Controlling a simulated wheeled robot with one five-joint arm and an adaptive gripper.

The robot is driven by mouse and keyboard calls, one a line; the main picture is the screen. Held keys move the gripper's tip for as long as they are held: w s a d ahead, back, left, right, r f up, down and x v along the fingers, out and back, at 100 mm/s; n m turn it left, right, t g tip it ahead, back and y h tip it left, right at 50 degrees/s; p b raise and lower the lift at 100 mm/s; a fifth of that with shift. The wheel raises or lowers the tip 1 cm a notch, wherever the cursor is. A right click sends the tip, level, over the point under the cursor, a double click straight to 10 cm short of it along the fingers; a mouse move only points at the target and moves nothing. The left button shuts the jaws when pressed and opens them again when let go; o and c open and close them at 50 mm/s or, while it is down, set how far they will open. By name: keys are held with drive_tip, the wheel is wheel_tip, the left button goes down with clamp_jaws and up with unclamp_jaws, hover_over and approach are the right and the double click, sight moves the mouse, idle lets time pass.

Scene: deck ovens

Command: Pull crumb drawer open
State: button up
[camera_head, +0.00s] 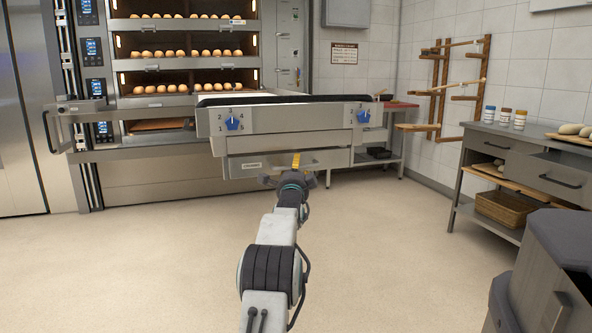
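The crumb drawer (238,171) is a pale metal front low under the control panel with two blue knobs. A small label (252,165), too small to read surely, is on its left part. A yellow piece (296,160) shows at the middle of the front, just beyond my gripper. My gripper (287,181) is at the drawer's lower edge, its dark fingers spread to left and right, and it looks open. Whether it touches the drawer I cannot tell. My wrist and fingers hide part of the lower edge, and no gap showing the drawer's inside is visible.
The control panel (285,119) juts out above the drawer. Deck ovens (150,110) with rows of buns stand behind at left. A grey workbench (540,165) with drawers and jars stands at right, and a dark grey bin-like unit (550,265) at lower right. The floor between is clear.

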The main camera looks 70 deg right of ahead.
drive_tip(key=shift+o, duration=0.2)
clamp_jaws()
idle(0.4)
